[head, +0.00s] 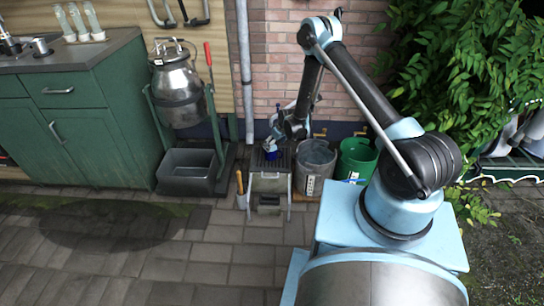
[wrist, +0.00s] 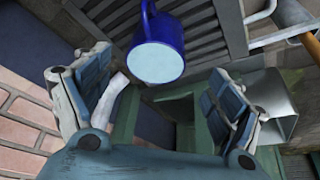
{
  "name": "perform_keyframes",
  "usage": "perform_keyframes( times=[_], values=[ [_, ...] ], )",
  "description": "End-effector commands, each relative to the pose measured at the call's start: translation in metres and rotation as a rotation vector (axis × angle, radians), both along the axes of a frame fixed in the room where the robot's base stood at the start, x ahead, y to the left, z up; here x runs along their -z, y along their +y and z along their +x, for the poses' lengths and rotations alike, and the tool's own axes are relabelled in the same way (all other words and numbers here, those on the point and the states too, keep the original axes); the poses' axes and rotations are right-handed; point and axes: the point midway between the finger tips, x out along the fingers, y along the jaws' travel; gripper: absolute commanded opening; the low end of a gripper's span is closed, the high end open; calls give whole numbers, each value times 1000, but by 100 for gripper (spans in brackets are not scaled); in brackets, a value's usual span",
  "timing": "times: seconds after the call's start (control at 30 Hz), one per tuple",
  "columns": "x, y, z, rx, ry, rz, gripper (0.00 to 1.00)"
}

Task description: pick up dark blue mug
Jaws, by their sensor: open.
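The dark blue mug (head: 271,155) is on the dark slatted top of a small grey metal stand (head: 268,183). In the wrist view the mug (wrist: 164,28) shows a pale blue round face toward the camera, with its handle at the top edge. My gripper (head: 273,141) is just above the mug in the head view and partly covers it. In the wrist view my gripper (wrist: 160,72) has its two fingers wide apart, one on each side of the picture. The mug appears beyond and between the fingertips, and no contact shows.
A grey bucket (head: 315,168) and a green bucket (head: 357,158) stand right of the stand. A grey tub (head: 187,171) under a steel churn (head: 177,92) stands left. A brick wall and drainpipe (head: 243,70) are behind. The paving in front is clear.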

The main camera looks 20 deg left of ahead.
Motion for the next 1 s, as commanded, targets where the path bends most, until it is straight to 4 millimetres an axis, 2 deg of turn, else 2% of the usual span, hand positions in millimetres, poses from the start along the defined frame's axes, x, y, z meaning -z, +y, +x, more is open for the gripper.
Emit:
perform_keyframes(
  times=[0.27, 0.7, 1.0],
  values=[
    [12, 4, 3, 0, 0, 0, 86],
    [53, 19, 16, 0, 0, 0, 86],
    [56, 20, 17, 1, 0, 0, 86]
  ],
)
